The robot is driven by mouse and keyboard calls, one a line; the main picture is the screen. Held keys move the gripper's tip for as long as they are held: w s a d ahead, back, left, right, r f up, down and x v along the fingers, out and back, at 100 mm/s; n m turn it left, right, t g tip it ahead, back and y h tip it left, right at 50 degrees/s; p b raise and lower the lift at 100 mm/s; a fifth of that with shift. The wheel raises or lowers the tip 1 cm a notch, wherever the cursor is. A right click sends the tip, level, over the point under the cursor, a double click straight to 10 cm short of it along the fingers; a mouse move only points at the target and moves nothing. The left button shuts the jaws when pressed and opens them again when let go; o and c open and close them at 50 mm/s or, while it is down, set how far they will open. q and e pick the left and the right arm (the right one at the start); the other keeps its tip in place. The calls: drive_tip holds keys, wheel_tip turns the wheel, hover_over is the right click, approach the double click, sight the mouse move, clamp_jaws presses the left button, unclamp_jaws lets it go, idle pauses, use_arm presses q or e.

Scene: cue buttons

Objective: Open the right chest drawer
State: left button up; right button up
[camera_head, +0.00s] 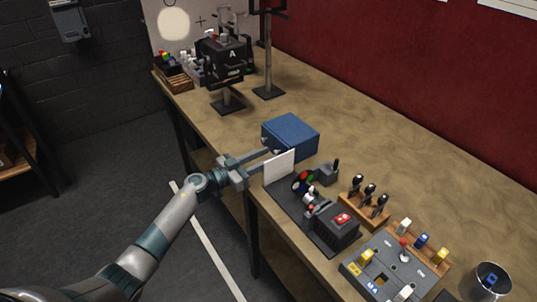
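The blue chest (291,135) stands near the table's front edge, in the middle of the view. Small grey knobs show on its front: a left knob (265,139) and a right knob (277,150). No gap shows at the drawer fronts. My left gripper (270,156) reaches in from the left, with its two fingers apart and pointing at the lower right part of the chest front. Its fingertips are close to the right knob; I cannot tell whether they touch it. A white panel hides part of that front. My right gripper is not in view.
The white panel (280,167) stands upright just right of the fingers, by a dark tray (292,207) of parts. A button panel (372,275) and a metal cup (490,281) are at lower right.

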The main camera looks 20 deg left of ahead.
use_arm(q)
drive_tip(key=shift+x, duration=0.8)
clamp_jaws()
drive_tip(key=shift+s+a, duration=0.15)
drive_tip(key=p+v, duration=0.4)
drive_tip(key=v, duration=0.5)
unclamp_jaws()
